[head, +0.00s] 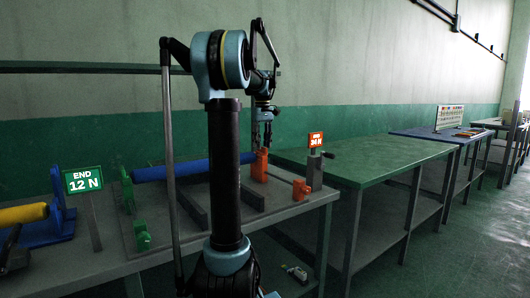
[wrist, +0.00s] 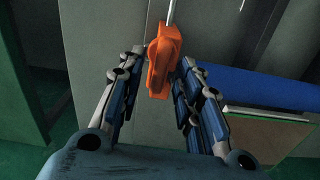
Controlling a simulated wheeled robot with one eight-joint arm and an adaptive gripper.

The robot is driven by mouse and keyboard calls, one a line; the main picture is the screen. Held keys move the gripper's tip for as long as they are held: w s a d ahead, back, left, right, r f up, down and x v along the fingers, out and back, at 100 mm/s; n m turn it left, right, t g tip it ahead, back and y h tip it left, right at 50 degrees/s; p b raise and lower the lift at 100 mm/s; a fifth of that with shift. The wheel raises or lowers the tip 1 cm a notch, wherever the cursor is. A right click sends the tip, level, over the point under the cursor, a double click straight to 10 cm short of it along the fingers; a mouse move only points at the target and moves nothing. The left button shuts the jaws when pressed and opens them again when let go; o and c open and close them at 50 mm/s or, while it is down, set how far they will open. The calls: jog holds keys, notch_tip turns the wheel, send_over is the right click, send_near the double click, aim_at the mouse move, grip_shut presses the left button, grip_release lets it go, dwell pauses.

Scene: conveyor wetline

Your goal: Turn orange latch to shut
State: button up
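An orange upright piece (head: 260,166) stands on the grey bench, by the right end of the blue roller. A smaller orange piece (head: 301,190) sits to its right near the bench edge. I cannot tell for certain which of the two is the latch. My gripper (head: 264,138) points down just above the upright piece. In the wrist view, an orange block (wrist: 163,65) lies between and slightly beyond the fingertips of my gripper (wrist: 158,72). The fingers are spread on either side of it, with a narrow gap at the left. Contact at the right is unclear.
The blue roller (head: 190,168) lies along the grey bench (head: 282,211). Green fittings (head: 142,237) stand left, near an "END 12 N" sign (head: 84,180). An orange "24 N" sign (head: 316,140) stands right. A green-topped table (head: 375,157) lies beyond, its top clear.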

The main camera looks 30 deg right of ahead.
jog(key=shift+r, duration=2.55)
jog(key=shift+s, duration=0.1)
